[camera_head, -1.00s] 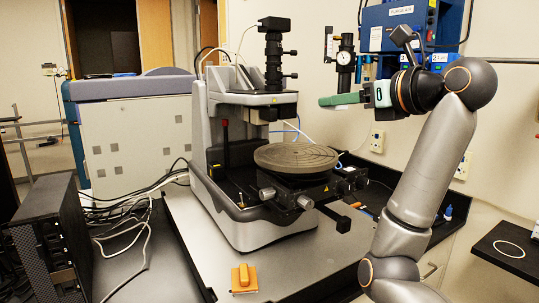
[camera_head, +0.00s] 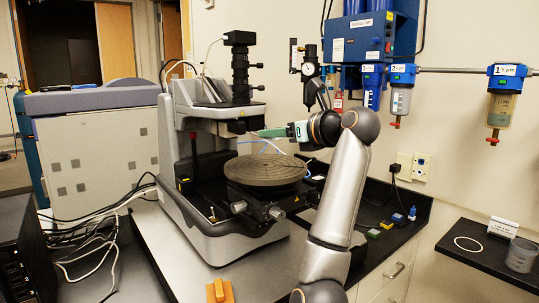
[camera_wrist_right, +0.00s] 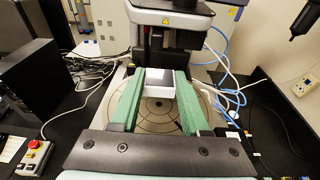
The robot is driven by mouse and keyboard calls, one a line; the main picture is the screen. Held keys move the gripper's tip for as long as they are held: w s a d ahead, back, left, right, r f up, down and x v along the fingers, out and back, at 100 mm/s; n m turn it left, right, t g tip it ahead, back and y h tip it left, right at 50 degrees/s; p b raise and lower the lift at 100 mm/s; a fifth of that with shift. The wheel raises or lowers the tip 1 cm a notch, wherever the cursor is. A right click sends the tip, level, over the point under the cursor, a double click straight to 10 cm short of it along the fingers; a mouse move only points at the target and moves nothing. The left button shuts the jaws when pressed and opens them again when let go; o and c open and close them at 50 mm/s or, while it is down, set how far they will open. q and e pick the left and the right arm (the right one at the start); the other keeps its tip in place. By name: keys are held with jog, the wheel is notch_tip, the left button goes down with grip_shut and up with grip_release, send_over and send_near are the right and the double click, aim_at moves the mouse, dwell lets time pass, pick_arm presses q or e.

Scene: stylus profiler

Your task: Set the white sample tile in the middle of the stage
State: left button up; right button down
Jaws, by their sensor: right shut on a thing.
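The white sample tile (camera_wrist_right: 160,83) shows in the right wrist view between the two green fingers of my right gripper (camera_wrist_right: 160,85), which is shut on it. The round grey stage (camera_head: 266,171) of the profiler shows in the head view. My right gripper (camera_head: 270,132) is above the stage, reaching in from the right, with a visible gap below it. In the wrist view the stage's ringed surface (camera_wrist_right: 155,118) shows below and nearer than the tile. The tile is too small to make out clearly in the head view. My left gripper is not in view.
The profiler's column with its black optics (camera_head: 240,70) rises behind the stage, close to the fingers. A dark shelf (camera_head: 490,260) holds a beaker (camera_head: 521,255).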

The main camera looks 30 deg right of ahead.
aim_at(270, 167)
jog(key=w+f, duration=0.2)
jog(key=f, duration=0.1)
jog(key=shift+w+d+f, duration=0.1)
jog(key=shift+w+f, duration=0.15)
jog(key=shift+w, duration=0.15)
jog(key=shift+w+f+p, duration=0.2)
jog(key=shift+f+p, duration=0.25)
jog(key=shift+f, duration=1.3)
jog(key=shift+f, duration=0.1)
jog(key=shift+c, duration=1.9)
grip_release()
jog(key=shift+s, duration=0.1)
jog(key=b+v, duration=0.2)
jog(key=v, duration=1)
